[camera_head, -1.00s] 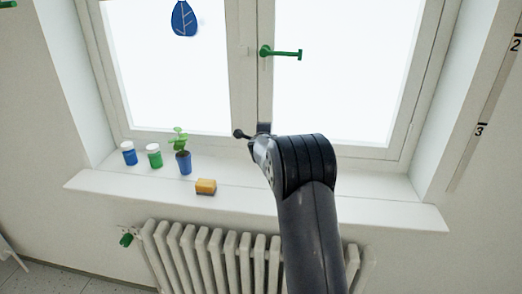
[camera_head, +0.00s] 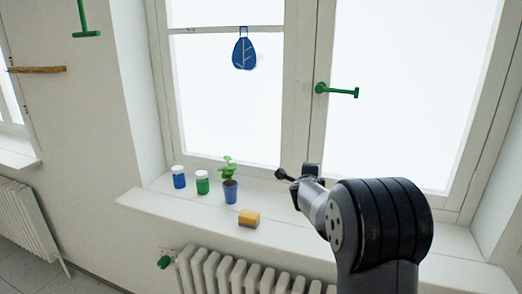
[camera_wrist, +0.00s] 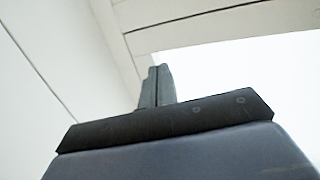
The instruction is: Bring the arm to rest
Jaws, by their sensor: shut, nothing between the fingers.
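My arm (camera_head: 382,225) rises at the lower right of the head view, in front of the window sill, its dark joint bent and its grey end pointing up and left. The jaws cannot be made out clearly there. In the wrist view, my gripper (camera_wrist: 157,86) shows its two dark fingers together, with nothing between them. They point up toward pale window framing and bright glass.
The sill (camera_head: 300,240) carries a blue jar (camera_head: 178,181), a green jar (camera_head: 202,187), a potted plant (camera_head: 230,190) and a yellow sponge (camera_head: 249,218). A radiator (camera_head: 240,274) stands below. The window's green handle (camera_head: 337,91) juts out above my arm.

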